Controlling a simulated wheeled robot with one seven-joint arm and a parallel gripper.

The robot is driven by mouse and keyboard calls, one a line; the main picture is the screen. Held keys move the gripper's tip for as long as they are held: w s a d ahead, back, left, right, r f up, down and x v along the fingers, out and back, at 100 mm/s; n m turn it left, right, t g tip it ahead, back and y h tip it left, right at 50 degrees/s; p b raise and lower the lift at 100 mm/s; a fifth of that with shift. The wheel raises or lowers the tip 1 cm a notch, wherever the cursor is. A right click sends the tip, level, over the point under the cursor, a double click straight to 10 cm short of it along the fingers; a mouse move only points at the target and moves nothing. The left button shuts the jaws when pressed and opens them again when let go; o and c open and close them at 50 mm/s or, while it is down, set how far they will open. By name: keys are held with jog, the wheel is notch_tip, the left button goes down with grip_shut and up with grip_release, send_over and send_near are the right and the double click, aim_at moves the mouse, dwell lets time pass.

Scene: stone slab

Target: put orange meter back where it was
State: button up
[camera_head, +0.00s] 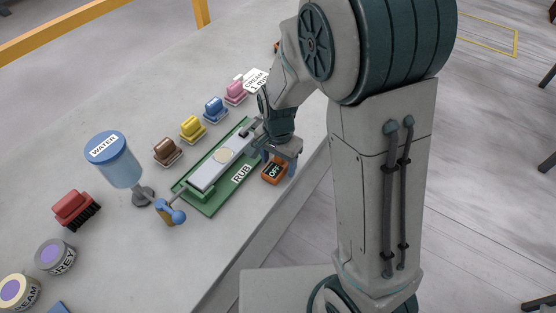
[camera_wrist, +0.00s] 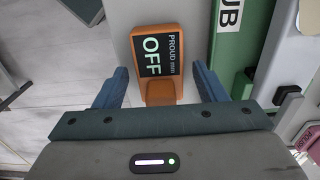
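The orange meter (camera_head: 274,171) lies on the grey slab beside the green tray, near the slab's front edge. Its dark screen reads OFF. In the wrist view the orange meter (camera_wrist: 156,55) has its lower end between the blue fingers of my gripper (camera_wrist: 160,88). The fingers are apart, with a gap on each side of the meter. In the head view my gripper (camera_head: 278,160) is over the meter, partly covering it. Whether the meter rests fully on the slab is hard to tell.
The green tray (camera_head: 207,208) marked RUB holds a pale bar right beside the meter. Brown, yellow, blue and pink blocks stand behind it. A WATER jar (camera_head: 122,174), a red brush (camera_head: 75,208) and tins stand left. The slab's edge is close on the meter's other side.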

jog(key=shift+r, duration=0.1)
notch_tip(320, 180, up, 12)
jog(key=s+d+r+n+t, duration=0.3)
jog(key=s+d+n, duration=0.4)
jog(key=s+d, duration=0.4)
jog(key=shift+s+d+r+n+p, duration=0.3)
jog(key=shift+s+r, duration=0.3)
jog(key=shift+s, duration=0.4)
jog(key=shift+a, duration=0.1)
dwell(0.4)
